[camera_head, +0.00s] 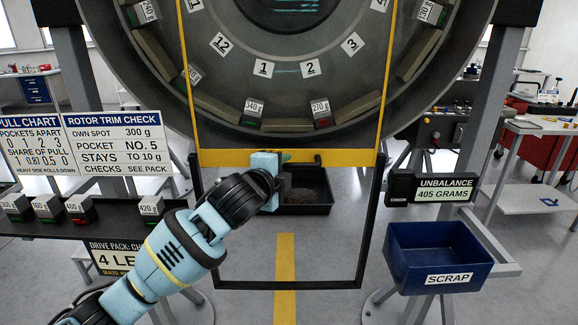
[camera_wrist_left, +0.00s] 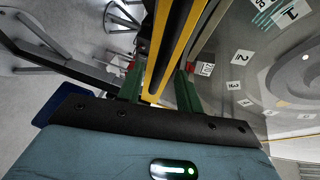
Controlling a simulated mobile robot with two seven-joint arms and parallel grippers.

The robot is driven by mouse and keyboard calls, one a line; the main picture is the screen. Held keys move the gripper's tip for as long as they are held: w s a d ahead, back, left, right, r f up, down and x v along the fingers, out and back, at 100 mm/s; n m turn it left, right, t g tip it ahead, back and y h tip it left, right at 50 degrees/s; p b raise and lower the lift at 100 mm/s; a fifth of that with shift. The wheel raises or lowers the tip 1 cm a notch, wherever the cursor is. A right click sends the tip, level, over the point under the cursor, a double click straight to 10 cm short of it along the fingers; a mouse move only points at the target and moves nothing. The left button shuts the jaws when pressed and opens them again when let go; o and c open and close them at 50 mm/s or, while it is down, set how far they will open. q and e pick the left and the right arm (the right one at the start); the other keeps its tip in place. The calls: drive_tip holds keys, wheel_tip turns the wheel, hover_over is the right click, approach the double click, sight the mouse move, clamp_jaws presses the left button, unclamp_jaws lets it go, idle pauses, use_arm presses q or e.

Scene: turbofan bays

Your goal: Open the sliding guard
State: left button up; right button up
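The sliding guard (camera_head: 345,158) is a yellow frame across the lower front of the big rotor, with two upright sides and a thick bottom bar. It looks lowered over the rotor's bottom pockets. My left gripper (camera_head: 284,160) is at the middle of the bottom bar, by a dark handle (camera_head: 317,160) that it partly covers. In the left wrist view its green fingers (camera_wrist_left: 160,88) stand apart on either side of a yellow-and-black bar (camera_wrist_left: 172,50). I cannot tell whether they press on it. My right gripper is out of view.
A dark frame (camera_head: 290,285) hangs below the guard, with a black bin (camera_head: 305,208) behind it. A blue scrap bin (camera_head: 438,250) stands right, below the unbalance display (camera_head: 446,189). Labelled weights (camera_head: 82,208) sit on a shelf at left, beneath the trim check sign (camera_head: 117,143).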

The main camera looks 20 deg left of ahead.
sight(288, 167)
use_arm(q)
drive_tip(key=shift+x, duration=1.8)
clamp_jaws()
